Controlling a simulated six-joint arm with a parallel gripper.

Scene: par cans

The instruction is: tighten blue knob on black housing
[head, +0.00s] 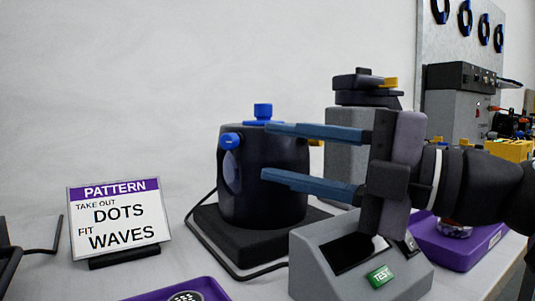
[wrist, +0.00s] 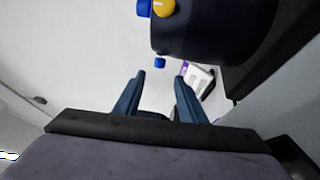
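The black housing (head: 262,185) stands upright on a dark base in the head view and fills the top right of the wrist view (wrist: 215,30). One blue knob (head: 263,112) is on its top, and another blue knob (head: 230,141) sticks out at its upper left side. The wrist view shows a blue knob (wrist: 144,8) beside a yellow knob (wrist: 163,7), and a smaller blue knob (wrist: 160,63) farther off. My gripper (head: 266,151) is open and empty. Its blue fingers overlap the housing's right part in the head view; I cannot tell whether they touch it.
A sign (head: 119,217) reads "take out dots, fit waves". A grey box with a green TEST button (head: 380,276) stands in front, below my gripper. A purple tray (head: 150,297) lies at the front, another (head: 455,245) at right. A grey can (head: 350,120) stands behind. A cable runs around the base.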

